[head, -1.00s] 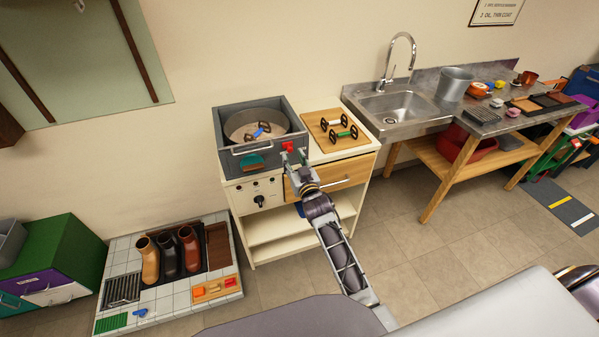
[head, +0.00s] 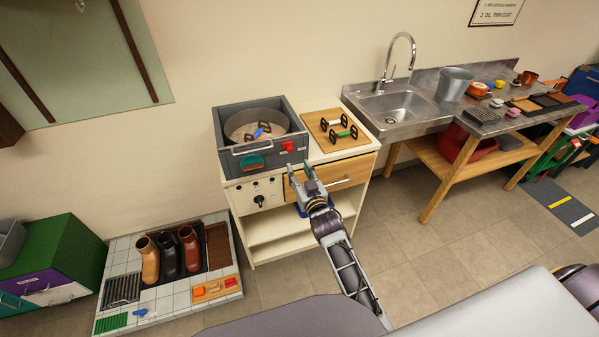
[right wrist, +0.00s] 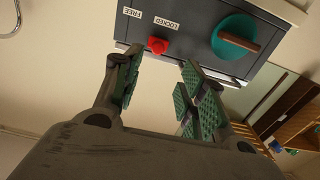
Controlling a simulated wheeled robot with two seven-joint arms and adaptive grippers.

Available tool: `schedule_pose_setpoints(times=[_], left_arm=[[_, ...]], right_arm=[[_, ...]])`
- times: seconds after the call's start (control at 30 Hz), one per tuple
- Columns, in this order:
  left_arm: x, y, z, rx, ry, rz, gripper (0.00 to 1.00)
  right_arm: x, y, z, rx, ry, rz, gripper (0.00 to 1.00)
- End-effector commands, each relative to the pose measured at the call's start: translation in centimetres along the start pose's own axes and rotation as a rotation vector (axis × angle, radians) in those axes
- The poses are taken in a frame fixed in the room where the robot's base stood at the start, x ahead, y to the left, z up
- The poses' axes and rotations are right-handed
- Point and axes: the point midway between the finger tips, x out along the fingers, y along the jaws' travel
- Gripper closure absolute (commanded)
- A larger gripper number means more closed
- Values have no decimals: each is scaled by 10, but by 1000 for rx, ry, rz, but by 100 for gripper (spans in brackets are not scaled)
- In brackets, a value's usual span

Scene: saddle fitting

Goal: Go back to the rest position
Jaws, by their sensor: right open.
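My right gripper (head: 300,171) is open and empty in front of the white cabinet, just below the grey box on top of it. In the right wrist view its two green-padded fingers (right wrist: 160,90) stand apart with nothing between them. The grey box (head: 225,136) shows its front with a red knob (right wrist: 158,46) beside the labels FREE and LOCKED. A teal disc with a brown bar (right wrist: 238,37) is on the same face. The fingers appear apart from the knob. My left gripper is not in view.
The white cabinet (head: 240,225) has a wooden drawer (head: 350,171) close to my right gripper. A wooden board (head: 318,140) with dumbbell-like parts lies on top. A sink (head: 397,108) and steel bench stand to the right. Boots (head: 167,255) stand on a tiled platform at lower left.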

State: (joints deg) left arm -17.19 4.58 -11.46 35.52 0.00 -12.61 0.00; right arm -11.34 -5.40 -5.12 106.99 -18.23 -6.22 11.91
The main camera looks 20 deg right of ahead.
Motion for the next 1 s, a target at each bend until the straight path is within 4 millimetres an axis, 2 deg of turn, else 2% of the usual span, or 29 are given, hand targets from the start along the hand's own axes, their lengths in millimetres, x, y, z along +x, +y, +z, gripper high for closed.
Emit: schedule_pose_setpoints(times=[0.4,0.57,0.67,0.77,1.0], left_arm=[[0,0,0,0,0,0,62],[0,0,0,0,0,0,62],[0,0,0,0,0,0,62],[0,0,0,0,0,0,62],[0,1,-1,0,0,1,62]], right_arm=[[0,0,2,0,-2,0,59],[-1,-3,20,-2,-33,-6,59],[-3,-6,46,-3,-77,-15,59],[-8,-10,83,-8,-140,-26,59],[-36,-20,189,-22,-323,-57,59]])
